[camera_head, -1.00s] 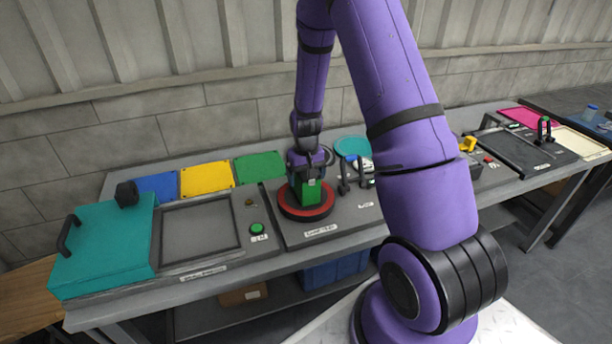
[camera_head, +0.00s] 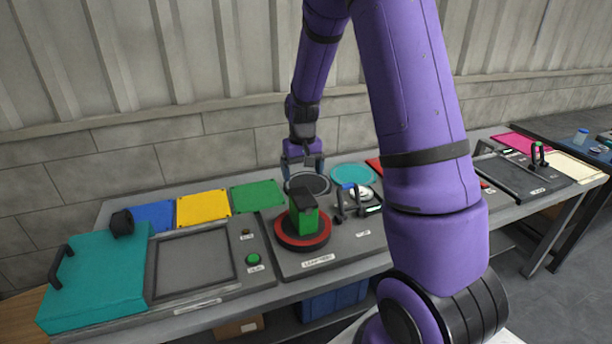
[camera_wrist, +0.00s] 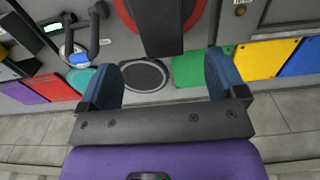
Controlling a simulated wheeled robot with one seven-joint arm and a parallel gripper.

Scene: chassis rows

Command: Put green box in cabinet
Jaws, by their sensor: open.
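The green box (camera_head: 307,230), with a black top piece (camera_head: 303,199), stands upright on a round red-rimmed black disc (camera_head: 301,244) on the bench. In the wrist view a black piece (camera_wrist: 160,28) hides the green body, and part of the red rim (camera_wrist: 127,14) shows. My gripper (camera_head: 303,170) is open and empty behind the box, apart from it, over a grey round pad (camera_head: 308,184). Its two blue-grey fingers stand wide apart in the wrist view (camera_wrist: 163,80). No cabinet is clearly identifiable; a teal lid-like block with a handle (camera_head: 95,280) lies at the left.
A square recessed panel (camera_head: 192,263) lies between the teal block and a green button (camera_head: 253,259). Blue, yellow (camera_head: 203,208) and green (camera_head: 258,196) mats line the back edge. Black levers (camera_head: 345,204) stand right of the disc. A wall runs behind the bench.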

